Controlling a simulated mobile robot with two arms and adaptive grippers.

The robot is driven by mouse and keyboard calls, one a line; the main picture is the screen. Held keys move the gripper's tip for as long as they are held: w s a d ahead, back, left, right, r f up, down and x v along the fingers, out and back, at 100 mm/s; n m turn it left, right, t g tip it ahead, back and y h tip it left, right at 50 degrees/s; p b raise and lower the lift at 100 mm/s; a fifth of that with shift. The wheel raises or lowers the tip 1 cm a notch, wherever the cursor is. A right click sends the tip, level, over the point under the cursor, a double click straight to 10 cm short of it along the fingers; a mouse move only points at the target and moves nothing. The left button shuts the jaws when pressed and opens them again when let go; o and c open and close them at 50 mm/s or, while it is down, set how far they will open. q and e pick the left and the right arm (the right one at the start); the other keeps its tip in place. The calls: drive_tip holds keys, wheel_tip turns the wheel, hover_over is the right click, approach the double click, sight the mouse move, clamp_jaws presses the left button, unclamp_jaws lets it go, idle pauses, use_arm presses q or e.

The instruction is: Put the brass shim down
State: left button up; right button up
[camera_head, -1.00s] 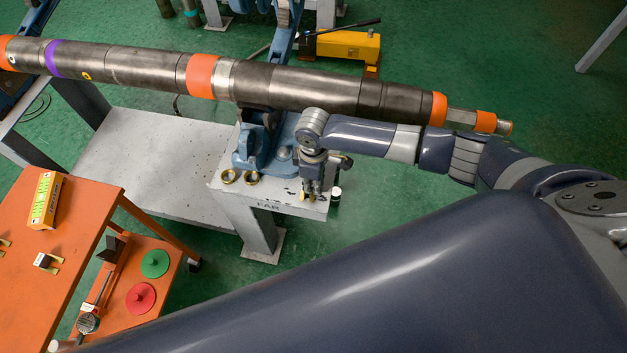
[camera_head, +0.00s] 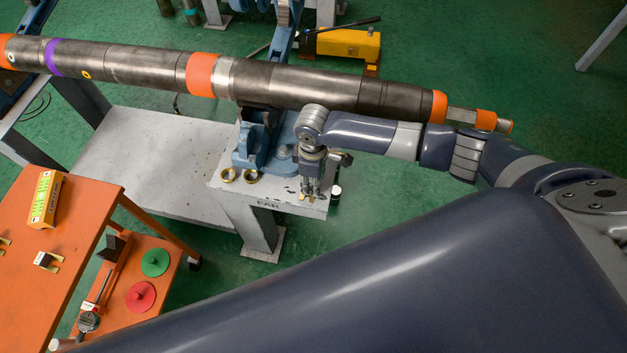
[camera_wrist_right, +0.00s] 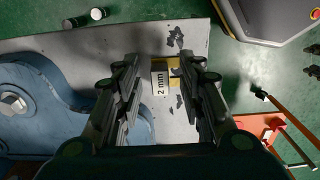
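The brass shim (camera_wrist_right: 175,79) has a white block marked "2 mm" (camera_wrist_right: 160,82). In the right wrist view it lies on the grey plate of the vise stand, between my right gripper's fingers. My right gripper (camera_wrist_right: 160,75) is open, with a visible gap on each side of the shim. In the head view my right gripper (camera_head: 312,194) points down over the near right corner of the stand's plate (camera_head: 268,194), which is lettered "FAR". The shim is mostly hidden there by the fingers. My left gripper is not in view.
A blue pipe vise (camera_head: 262,145) stands beside the gripper, under a long steel pipe (camera_head: 290,88). Two brass rings (camera_head: 238,176) sit left on the plate. A small dark cylinder (camera_head: 335,193) is close right of the gripper. An orange cart (camera_head: 60,260) stands at left.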

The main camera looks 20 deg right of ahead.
wheel_tip(320, 180, up, 11)
drive_tip(key=shift+b, duration=0.4)
idle(0.4)
